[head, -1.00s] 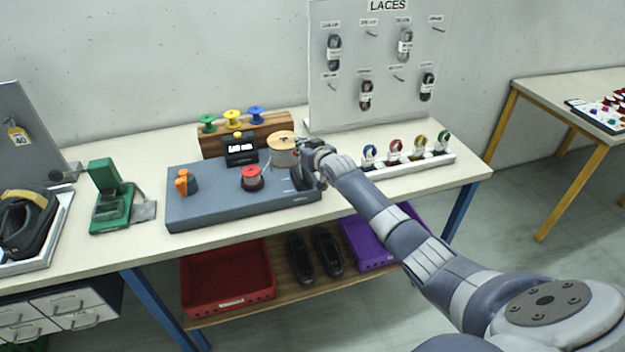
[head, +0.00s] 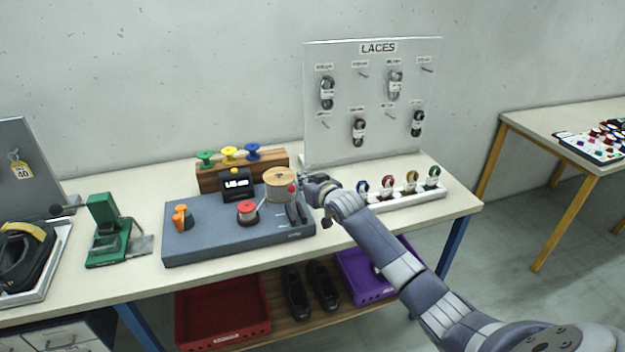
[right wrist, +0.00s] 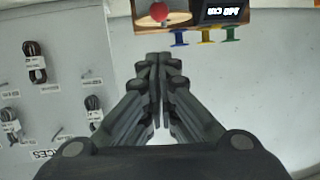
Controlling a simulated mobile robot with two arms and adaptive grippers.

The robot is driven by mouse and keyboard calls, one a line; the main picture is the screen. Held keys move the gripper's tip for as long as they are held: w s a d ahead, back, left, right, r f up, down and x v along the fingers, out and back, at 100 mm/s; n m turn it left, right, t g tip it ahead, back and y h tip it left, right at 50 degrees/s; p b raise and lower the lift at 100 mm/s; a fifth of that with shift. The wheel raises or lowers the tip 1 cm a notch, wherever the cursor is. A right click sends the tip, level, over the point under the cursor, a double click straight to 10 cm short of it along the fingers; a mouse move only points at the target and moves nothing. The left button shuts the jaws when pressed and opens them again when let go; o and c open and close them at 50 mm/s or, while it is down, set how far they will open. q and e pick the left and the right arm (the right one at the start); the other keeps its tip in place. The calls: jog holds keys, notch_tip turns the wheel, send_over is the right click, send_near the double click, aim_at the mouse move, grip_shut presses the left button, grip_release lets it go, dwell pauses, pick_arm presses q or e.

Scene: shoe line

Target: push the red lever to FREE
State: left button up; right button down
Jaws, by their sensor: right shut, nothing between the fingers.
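The red lever shows as a red ball knob (head: 291,188) above a dark slotted housing (head: 296,213) at the right end of the grey machine base (head: 195,244). Its FREE marking cannot be read. My right gripper (head: 308,190) is shut and empty, just right of the knob. In the right wrist view, the closed fingertips (right wrist: 157,62) point toward the red knob (right wrist: 157,12) at the top edge, with a visible gap in the picture. The lever's shaft is mostly hidden there. My left gripper is not in view.
A white rack of laces (head: 408,195) lies right of my gripper. The LACES board (head: 345,135) stands behind.

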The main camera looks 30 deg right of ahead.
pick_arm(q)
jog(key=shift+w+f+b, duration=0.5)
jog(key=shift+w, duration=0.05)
pick_arm(e)
jog(key=s+r, duration=0.4)
jog(key=s, duration=0.1)
jog(key=shift+s, duration=0.15)
jog(key=shift+r, duration=0.15)
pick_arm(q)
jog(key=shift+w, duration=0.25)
